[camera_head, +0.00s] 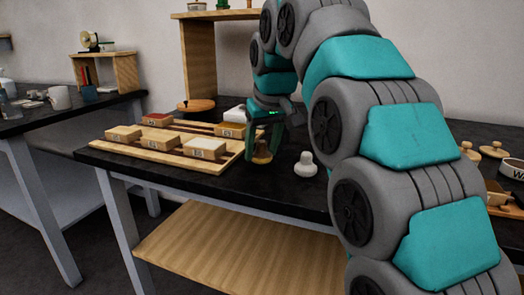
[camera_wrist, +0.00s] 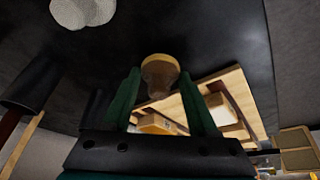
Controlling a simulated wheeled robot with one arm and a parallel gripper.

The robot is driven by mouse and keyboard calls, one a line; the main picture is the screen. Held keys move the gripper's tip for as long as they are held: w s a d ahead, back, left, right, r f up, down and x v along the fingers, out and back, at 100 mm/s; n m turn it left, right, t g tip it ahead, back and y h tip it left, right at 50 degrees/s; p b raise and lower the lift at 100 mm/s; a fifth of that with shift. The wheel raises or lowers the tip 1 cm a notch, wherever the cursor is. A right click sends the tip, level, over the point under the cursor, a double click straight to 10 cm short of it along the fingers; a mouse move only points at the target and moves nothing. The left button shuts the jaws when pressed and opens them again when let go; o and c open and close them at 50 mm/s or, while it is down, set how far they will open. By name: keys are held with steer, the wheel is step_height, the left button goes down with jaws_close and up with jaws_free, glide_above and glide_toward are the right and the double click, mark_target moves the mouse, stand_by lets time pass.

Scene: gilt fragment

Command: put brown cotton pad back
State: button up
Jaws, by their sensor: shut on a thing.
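The brown cotton pad (camera_head: 262,154) is a small knob-shaped piece with a tan-brown body. My gripper (camera_head: 264,143) is shut on it, near the front edge of the dark table, just right of the wooden rack. In the wrist view the pad (camera_wrist: 160,72) sits between the fingertips of my gripper (camera_wrist: 160,88). I cannot tell whether the pad touches the table. The wooden rack (camera_head: 226,169) carries several labelled blocks with differently coloured tops. A white knob-shaped pad (camera_head: 306,164) stands upright on the table right of my gripper; it also shows in the wrist view (camera_wrist: 82,12).
A round wooden lid-like piece (camera_head: 196,106) lies behind the rack. A wooden shelf (camera_head: 196,60) stands at the back of the table. My arm hides much of the table's right side, where more wooden pieces (camera_head: 494,150) show. A second table (camera_head: 60,118) stands at left.

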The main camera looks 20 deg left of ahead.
steer(key=shift+f, duration=0.4)
steer(key=shift+f, duration=0.15)
steer(key=o, duration=1.3)
